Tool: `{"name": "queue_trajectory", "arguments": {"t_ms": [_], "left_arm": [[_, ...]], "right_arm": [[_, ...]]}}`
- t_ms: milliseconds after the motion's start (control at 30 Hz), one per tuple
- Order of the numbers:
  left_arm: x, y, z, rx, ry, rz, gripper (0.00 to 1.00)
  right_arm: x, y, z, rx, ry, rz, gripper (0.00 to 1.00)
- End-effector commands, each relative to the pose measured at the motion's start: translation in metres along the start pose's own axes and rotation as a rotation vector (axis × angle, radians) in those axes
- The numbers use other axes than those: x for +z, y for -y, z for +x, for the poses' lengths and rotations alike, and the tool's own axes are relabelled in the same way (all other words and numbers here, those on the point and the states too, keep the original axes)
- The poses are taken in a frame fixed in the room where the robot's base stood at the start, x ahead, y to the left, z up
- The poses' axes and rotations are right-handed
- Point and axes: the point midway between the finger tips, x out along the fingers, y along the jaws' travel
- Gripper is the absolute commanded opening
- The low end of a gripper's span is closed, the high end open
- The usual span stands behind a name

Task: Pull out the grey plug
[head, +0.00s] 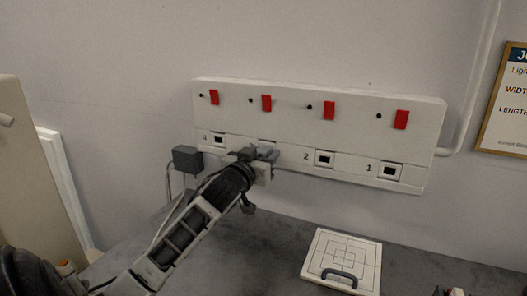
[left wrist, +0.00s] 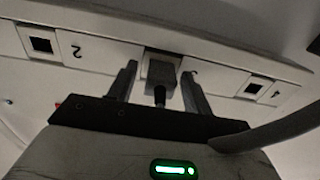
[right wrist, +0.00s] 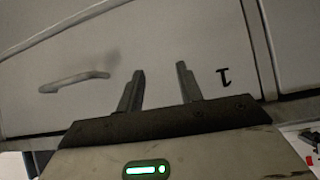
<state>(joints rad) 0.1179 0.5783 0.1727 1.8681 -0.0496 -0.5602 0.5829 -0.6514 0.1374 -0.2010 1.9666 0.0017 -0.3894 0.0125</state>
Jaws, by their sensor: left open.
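The wall panel (head: 270,118) is long and white, with a row of numbered square sockets along its lower edge and a red switch above each. The grey plug (left wrist: 162,68) sits in the socket between the ones marked 2 and 4, its dark cable end towards my wrist camera. My left gripper (left wrist: 158,84) is open, with one finger on either side of the plug; I cannot tell whether they touch it. In the head view my left gripper (head: 264,158) hides most of that socket. My right gripper (right wrist: 160,82) is open and empty, facing a pale panel marked 1.
A grey box (head: 187,159) with a cable hangs on the wall left of the sockets. Sockets 2 (head: 325,158) and 1 (head: 390,171) are empty. A white square lid with a handle (head: 343,261) lies on the dark surface below. A notice (head: 507,100) hangs at the right.

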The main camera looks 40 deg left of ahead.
Motion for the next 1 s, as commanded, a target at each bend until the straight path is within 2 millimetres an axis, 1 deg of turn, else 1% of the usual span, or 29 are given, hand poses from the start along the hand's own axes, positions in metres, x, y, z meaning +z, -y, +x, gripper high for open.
{"name": "queue_trajectory", "arguments": {"t_ms": [367,867,900,967,1000], "left_arm": [[0.0002,0.0001,0.0,0.0,0.0,0.0,0.5],[0.0003,0.0002,0.0,0.0,0.0,0.0,0.5],[0.0003,0.0002,0.0,0.0,0.0,0.0,0.47],[0.0003,0.0001,0.0,0.0,0.0,0.0,0.31],[0.0003,0.0001,0.0,0.0,0.0,0.0,0.19]], "right_arm": [[0.0007,0.0014,0.0,-0.003,0.001,0.0,0.36],[-0.0031,0.0019,-0.0031,-0.004,0.001,0.0,0.36],[-0.0031,0.0019,-0.0031,-0.004,0.001,0.0,0.36],[-0.0031,0.0019,-0.0031,-0.004,0.001,0.0,0.36],[-0.0031,0.0019,-0.0031,-0.004,0.001,0.0,0.36]]}}
